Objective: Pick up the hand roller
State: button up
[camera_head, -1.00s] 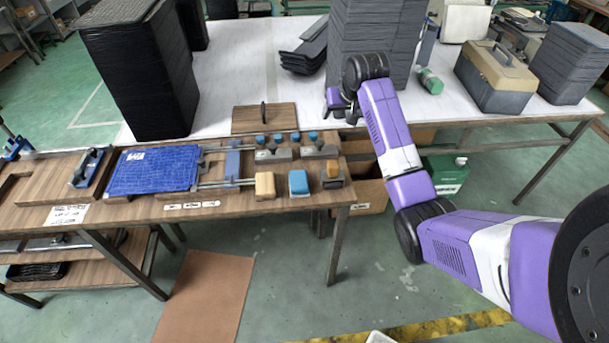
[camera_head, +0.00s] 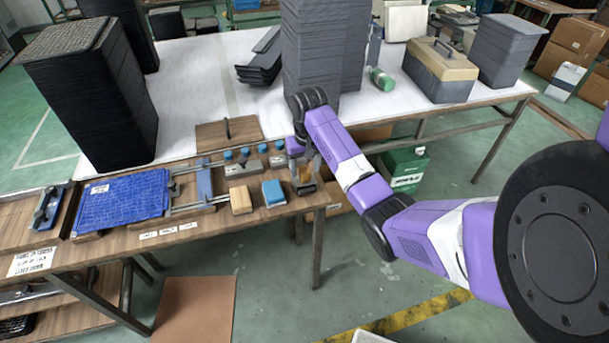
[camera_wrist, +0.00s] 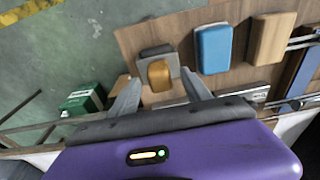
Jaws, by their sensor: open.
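The thing I take for the hand roller, a small tan-orange rounded piece (camera_wrist: 158,75) on a grey body, lies near the right end of the wooden table. In the head view it (camera_head: 304,174) is partly hidden by my gripper (camera_head: 302,168). In the wrist view my gripper (camera_wrist: 160,90) is open and empty, its two fingers pointing at the piece, one on each side of its near end. I cannot tell how high the fingers are above the tabletop.
A blue block (camera_head: 274,193) and a tan block (camera_head: 241,200) stand left of it. Several blue-capped pieces (camera_head: 245,153) sit behind.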

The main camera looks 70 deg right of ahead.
jog(key=shift+d+f, duration=0.1)
jog(key=shift+f, duration=1)
grip_shut()
jog(key=shift+w, duration=0.1)
jog(key=shift+r, duration=0.2)
jog(key=shift+r, duration=0.65)
notch_tip(320, 180, up, 9)
jog(key=shift+r+b, duration=0.1)
jog(key=shift+b, duration=0.25)
notch_tip(320, 180, up, 9)
jog(key=p, duration=0.7)
